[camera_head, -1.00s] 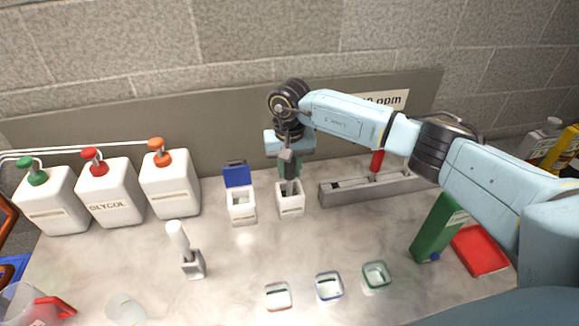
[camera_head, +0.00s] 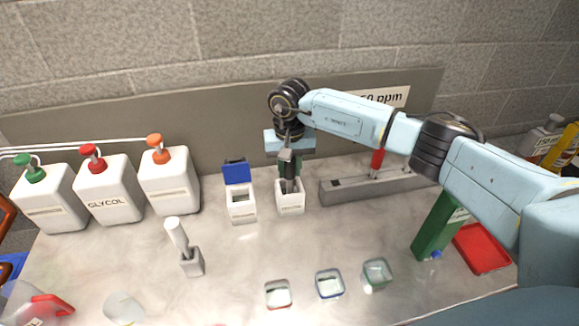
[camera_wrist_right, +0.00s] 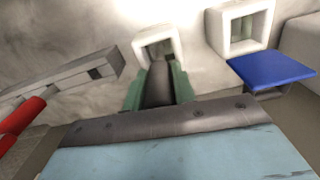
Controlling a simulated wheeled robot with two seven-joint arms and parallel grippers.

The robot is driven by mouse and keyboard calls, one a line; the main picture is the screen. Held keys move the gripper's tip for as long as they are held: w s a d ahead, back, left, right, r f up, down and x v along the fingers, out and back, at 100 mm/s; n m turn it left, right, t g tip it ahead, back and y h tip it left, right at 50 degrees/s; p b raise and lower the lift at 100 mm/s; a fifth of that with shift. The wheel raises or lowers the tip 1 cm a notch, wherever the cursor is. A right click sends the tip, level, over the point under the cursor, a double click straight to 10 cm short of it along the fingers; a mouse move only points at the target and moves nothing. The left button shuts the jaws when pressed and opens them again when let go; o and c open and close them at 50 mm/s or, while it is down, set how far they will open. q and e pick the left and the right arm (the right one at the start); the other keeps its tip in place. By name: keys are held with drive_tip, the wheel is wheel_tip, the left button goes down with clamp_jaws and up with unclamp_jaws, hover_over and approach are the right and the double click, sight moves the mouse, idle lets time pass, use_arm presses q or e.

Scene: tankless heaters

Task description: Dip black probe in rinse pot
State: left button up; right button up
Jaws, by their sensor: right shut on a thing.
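The black probe (camera_head: 288,170) is upright in my right gripper (camera_head: 289,180), which is shut on it. The probe's lower end is at the mouth of a small white open pot (camera_head: 290,209), which appears to be the rinse pot; its label is too small to read. In the right wrist view, the dark probe (camera_wrist_right: 158,85) shows between the green fingers and points at the white pot (camera_wrist_right: 146,38). How deep the tip reaches is hidden. My left gripper is not in view.
A white box with a raised blue lid (camera_head: 236,172) stands just left of the pot. A grey rack (camera_head: 340,195) holding a red probe (camera_head: 377,160) is close on the right. Several small open cups, including a green-rimmed one (camera_head: 376,272), stand in front. The counter between is clear.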

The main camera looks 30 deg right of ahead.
drive_tip(key=shift+f+b, duration=0.3)
drive_tip(key=shift+r, duration=0.1)
idle(1.6)
drive_tip(key=shift+r+p, duration=3.1)
drive_tip(key=shift+r, duration=2.55)
